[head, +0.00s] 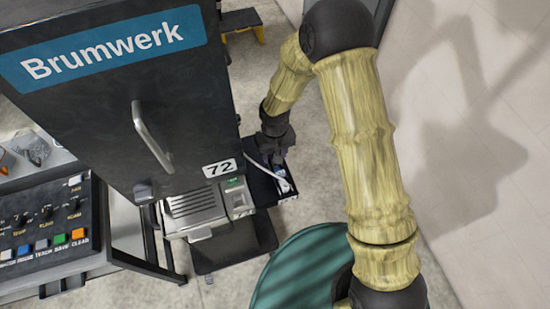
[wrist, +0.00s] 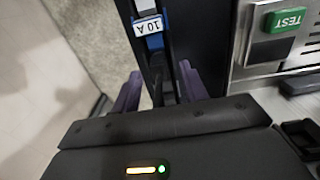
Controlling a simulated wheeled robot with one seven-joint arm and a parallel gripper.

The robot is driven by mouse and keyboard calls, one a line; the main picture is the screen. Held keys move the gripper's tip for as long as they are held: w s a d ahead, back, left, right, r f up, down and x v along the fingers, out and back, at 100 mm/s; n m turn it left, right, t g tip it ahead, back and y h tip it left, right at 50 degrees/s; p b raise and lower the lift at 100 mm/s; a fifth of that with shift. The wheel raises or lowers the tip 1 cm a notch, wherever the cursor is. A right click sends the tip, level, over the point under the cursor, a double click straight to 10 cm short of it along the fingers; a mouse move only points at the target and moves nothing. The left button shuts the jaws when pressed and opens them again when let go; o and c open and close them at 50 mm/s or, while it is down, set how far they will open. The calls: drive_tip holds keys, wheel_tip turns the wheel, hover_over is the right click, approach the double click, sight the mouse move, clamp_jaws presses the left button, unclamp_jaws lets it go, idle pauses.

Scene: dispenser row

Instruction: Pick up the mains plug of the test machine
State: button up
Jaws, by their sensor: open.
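The test machine is a dark cabinet (head: 95,110) with a blue Brumwerk sign and a number 72 plate. A narrow black tray (head: 262,192) sticks out at its right side, with a pale cable (head: 262,170) and small white and blue parts (head: 284,184) in it. In the wrist view, a blue part with a white "10 A" label (wrist: 148,26) lies ahead of my fingers; I cannot tell whether it is the mains plug. My gripper (head: 274,148) is over the tray's back end. Its purple fingers (wrist: 160,90) are open, with a dark strip between them; no grip on anything shows.
A green TEST button (wrist: 285,20) on a metal panel is close at the right in the wrist view. A green round top (head: 300,265) stands in front. A control panel (head: 45,235) is at the left. Bare floor and a pale wall lie right.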

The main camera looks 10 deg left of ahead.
drive_tip(key=shift+f, duration=1.2)
clamp_jaws()
